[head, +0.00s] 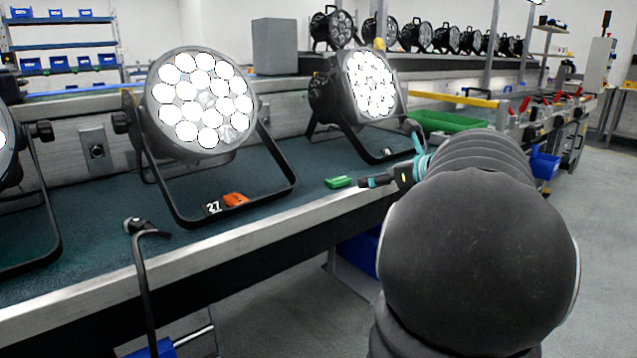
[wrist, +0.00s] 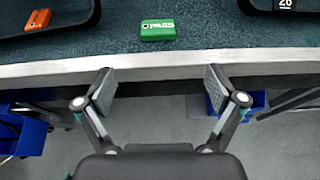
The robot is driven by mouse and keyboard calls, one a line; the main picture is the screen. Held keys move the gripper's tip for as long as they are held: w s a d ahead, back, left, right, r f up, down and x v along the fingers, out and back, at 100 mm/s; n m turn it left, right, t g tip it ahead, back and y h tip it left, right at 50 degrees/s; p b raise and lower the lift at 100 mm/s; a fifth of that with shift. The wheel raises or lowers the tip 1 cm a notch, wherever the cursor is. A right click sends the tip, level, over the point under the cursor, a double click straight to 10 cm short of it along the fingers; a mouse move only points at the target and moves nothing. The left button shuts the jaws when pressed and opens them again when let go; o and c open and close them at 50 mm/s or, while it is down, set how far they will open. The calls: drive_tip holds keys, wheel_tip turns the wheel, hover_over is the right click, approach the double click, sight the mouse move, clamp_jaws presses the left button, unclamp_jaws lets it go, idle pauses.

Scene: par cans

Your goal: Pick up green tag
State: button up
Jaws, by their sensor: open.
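The green tag (head: 339,182) lies on the dark green bench top near its front metal edge, between two par cans. In the wrist view the green tag (wrist: 158,30) shows white lettering that reads like "PASS" and lies ahead of my gripper, roughly centred. My gripper (wrist: 160,88) is open and empty, its fingers spread wide, short of the bench's front edge. In the head view my gripper (head: 378,181) is seen from behind, to the right of the tag, partly hidden by my arm.
An orange tag (head: 235,199) lies by the stand of the large par can (head: 200,100); it also shows in the wrist view (wrist: 38,20). Another par can (head: 368,88) stands behind and right of the green tag. The bench's metal edge (wrist: 50,71) crosses ahead of my fingers. Blue bins (wrist: 25,135) sit below.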

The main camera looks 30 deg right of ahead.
approach(338, 179)
drive_tip(key=x, duration=0.3)
drive_tip(key=shift+w+d+f+b, duration=0.1)
drive_tip(key=shift+w+f+b, duration=0.05)
drive_tip(key=shift+f+b, duration=0.2)
drive_tip(key=shift+r+x, duration=0.15)
drive_tip(key=shift+x, duration=1.2)
drive_tip(key=shift+r+x, duration=0.1)
drive_tip(key=shift+x, duration=1.3)
drive_tip(key=c, duration=1)
